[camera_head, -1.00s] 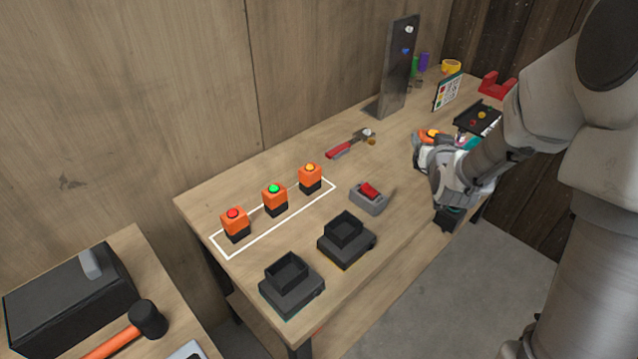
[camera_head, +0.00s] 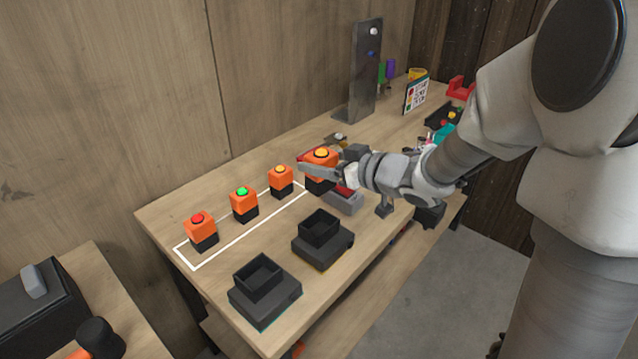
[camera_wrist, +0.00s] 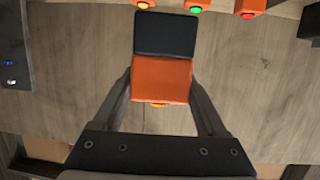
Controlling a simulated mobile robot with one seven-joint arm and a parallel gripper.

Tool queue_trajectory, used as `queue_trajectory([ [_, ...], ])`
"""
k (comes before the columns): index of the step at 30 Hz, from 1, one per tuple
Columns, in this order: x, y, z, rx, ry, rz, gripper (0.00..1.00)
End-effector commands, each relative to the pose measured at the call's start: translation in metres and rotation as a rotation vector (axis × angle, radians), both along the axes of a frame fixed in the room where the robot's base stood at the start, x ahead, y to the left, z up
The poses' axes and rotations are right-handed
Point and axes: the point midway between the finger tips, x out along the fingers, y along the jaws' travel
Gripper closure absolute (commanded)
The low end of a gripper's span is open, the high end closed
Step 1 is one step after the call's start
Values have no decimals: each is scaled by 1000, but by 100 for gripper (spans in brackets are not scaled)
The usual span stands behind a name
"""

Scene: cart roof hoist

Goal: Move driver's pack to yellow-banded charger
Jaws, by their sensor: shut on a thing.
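My gripper (camera_head: 321,170) is shut on an orange-and-black pack (camera_head: 320,157) with a yellow-orange button on top. It holds the pack above the bench, right of the white-outlined row. In the wrist view the pack's orange part (camera_wrist: 160,80) sits between the fingers, with its black part beyond. The yellow-banded charger (camera_head: 323,246) is a black block with a raised open socket and a thin yellow line low on its edge. Its socket looks empty, and the pack is behind it and apart from it. A teal-edged charger (camera_head: 265,295) stands nearer the front left, also empty.
Three similar packs, with red (camera_head: 201,231), green (camera_head: 244,204) and yellow (camera_head: 281,182) buttons, stand in the white outline. A tall metal stand (camera_head: 366,75) rises behind.

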Motion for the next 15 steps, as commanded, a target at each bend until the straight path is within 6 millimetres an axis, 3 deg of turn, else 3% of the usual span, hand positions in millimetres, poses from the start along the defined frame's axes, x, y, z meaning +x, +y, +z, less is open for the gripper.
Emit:
queue_trajectory([
  [3,-11,4,-11,1,-1,53,100],
  [15,-15,6,-12,0,-3,76,100],
])
